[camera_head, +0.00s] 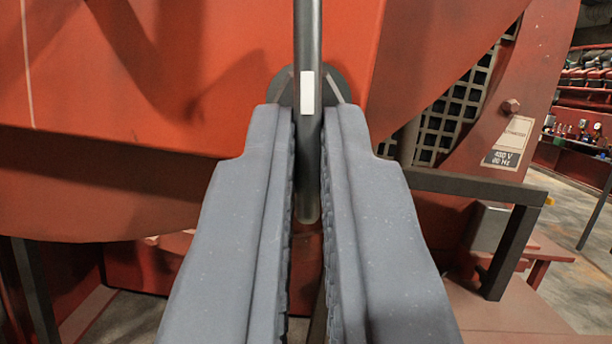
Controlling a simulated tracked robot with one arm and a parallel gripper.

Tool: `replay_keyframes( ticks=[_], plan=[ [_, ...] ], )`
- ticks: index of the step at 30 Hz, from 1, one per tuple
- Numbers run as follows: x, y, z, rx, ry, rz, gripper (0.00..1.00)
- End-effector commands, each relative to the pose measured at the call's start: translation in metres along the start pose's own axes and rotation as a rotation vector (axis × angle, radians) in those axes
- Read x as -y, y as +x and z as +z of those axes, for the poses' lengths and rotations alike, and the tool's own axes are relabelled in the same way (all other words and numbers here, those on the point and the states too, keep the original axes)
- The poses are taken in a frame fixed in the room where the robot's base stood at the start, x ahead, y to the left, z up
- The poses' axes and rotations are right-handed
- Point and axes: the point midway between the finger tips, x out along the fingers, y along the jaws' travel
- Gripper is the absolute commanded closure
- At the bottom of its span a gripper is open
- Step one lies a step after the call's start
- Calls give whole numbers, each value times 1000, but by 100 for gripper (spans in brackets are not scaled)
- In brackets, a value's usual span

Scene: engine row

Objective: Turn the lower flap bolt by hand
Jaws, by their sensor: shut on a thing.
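My gripper (308,150) fills the lower middle of the view, its two grey jaws pointing forward. The jaws are shut on a dark metal bar (308,35), which looks like the handle of the flap bolt. The bar stands upright, enters from the top edge and ends in a rounded tip between the jaws. A small white mark sits on the bar just above the jaws. A dark round hub (285,86) shows behind the bar, mostly hidden by the bar and jaws.
A large red housing (190,60) stands right behind the bar. To the right are a dark grille (455,115), a label plate (510,143) and a black frame bar (470,184). Open floor (575,230) shows at the far right, with shelves behind.

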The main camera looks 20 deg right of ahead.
Motion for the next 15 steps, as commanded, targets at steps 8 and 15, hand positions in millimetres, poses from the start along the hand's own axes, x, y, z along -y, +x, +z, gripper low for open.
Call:
replay_keyframes(
  ticks=[8,15],
  plan=[
    [2,1,-5,-9,115,47,100],
    [2,1,-6,-11,150,61,100]
  ],
)
